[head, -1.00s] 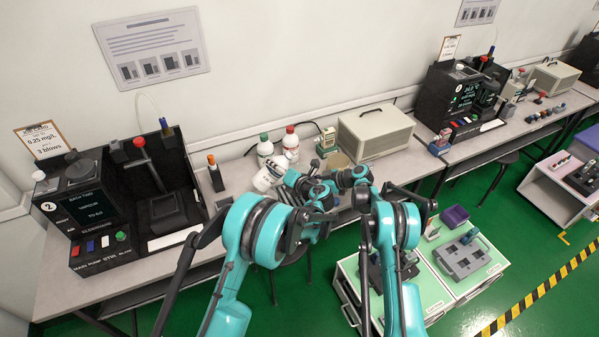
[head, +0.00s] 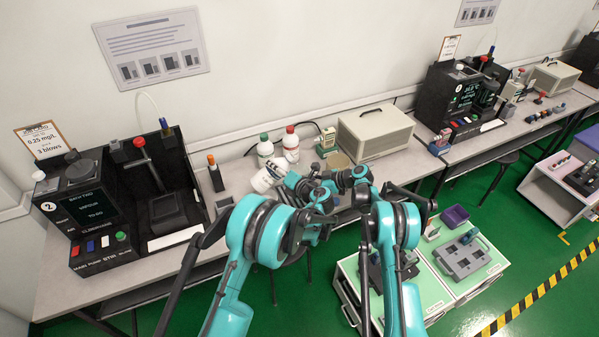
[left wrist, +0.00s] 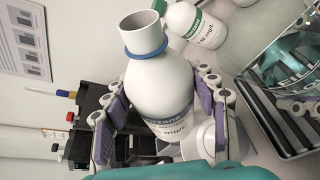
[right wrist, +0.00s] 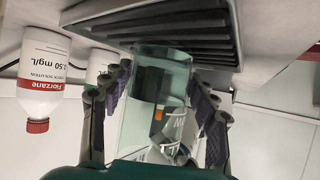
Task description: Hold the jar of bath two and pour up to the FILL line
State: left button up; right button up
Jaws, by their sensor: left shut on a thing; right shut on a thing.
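My left gripper (left wrist: 165,115) is shut on a white uncapped bottle (left wrist: 160,85) with a blue neck ring and a partly hidden label. In the head view the bottle (head: 263,180) is tilted, its neck towards the upper right. My right gripper (right wrist: 158,105) is shut on a clear, greenish glass jar (right wrist: 150,110). The jar (left wrist: 283,60) also shows at the right of the left wrist view, apart from the bottle's mouth. In the head view my forearms hide much of both grippers.
A green-capped bottle (head: 265,147) and a red-capped bottle (head: 290,143) stand behind on the bench. The bath two tester (head: 85,210) is at the left, a beige case (head: 375,133) at the right. A dark slatted tray (right wrist: 165,28) lies near the jar.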

pick_arm(q)
jog(key=shift+a+f+m, duration=0.2)
jog(key=shift+f+m, duration=0.4)
dwell(1.5)
jog(key=shift+s+a+r+m+t+y, duration=0.1)
jog(key=shift+r+m+t+y, duration=0.15)
jog(key=shift+m+y, duration=0.45)
jog(key=shift+a+r+m+t+y, duration=0.15)
jog(key=shift+r+m+y, duration=0.2)
jog(key=shift+m, duration=0.65)
dwell(2.9)
dwell(0.5)
jog(key=n, duration=0.1)
jog(key=f+n+h, duration=0.1)
jog(key=n, duration=0.1)
jog(key=shift+d+g, duration=0.2)
jog(key=shift+g, duration=0.1)
